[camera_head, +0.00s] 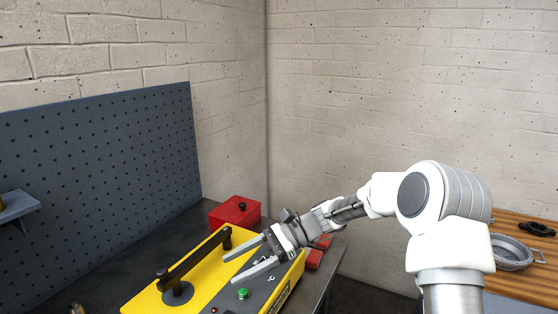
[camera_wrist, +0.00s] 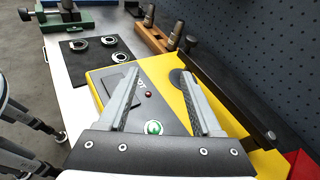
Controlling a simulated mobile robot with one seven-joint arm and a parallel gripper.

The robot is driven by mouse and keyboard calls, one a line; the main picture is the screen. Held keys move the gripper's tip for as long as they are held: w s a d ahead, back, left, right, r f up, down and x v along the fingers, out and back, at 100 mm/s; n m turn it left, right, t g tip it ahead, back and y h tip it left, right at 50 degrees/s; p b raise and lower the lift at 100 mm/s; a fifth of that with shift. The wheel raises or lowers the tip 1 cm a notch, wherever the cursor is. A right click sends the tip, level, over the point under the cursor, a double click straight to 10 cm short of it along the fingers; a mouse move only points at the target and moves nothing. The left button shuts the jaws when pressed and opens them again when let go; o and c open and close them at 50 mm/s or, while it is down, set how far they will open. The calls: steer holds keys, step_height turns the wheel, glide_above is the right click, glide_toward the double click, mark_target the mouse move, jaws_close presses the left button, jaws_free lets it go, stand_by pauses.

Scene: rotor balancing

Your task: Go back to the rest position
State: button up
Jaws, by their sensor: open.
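My gripper (camera_head: 246,264) is open and empty, reaching in from the right above a yellow machine (camera_head: 150,298) with a grey control panel. The gripper also shows in the wrist view (camera_wrist: 168,86), its two fingers spread over the machine. A green button (camera_head: 243,293) sits on the panel near the fingers; in the wrist view the green button (camera_wrist: 154,128) lies between the finger bases. A red lamp (camera_wrist: 148,95) shows between the fingers. A black bar (camera_head: 195,262) stands along the machine's back side. I cannot tell the exact height of the fingers above the panel.
A red box (camera_head: 234,212) stands behind the machine, below a blue pegboard (camera_head: 100,150). A wooden table (camera_head: 520,283) with a grey pan (camera_head: 512,254) is at the right. In the wrist view, a black mat (camera_wrist: 78,62) holds several metal rings, near a green vise (camera_wrist: 70,20).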

steer(key=s+d+r+n+t+h, duration=0.4)
steer(key=s+d+n+t+h, duration=0.1)
steer(key=s+d, duration=0.6)
steer(key=s+d+r+n+t+h, duration=0.5)
steer(key=s+d+h, duration=0.3)
steer(key=s+d, duration=0.3)
steer(key=shift+s+d+r+n+t, duration=0.2)
steer(key=shift+s+d+n+t, duration=0.15)
steer(key=shift+d+n+t, duration=0.3)
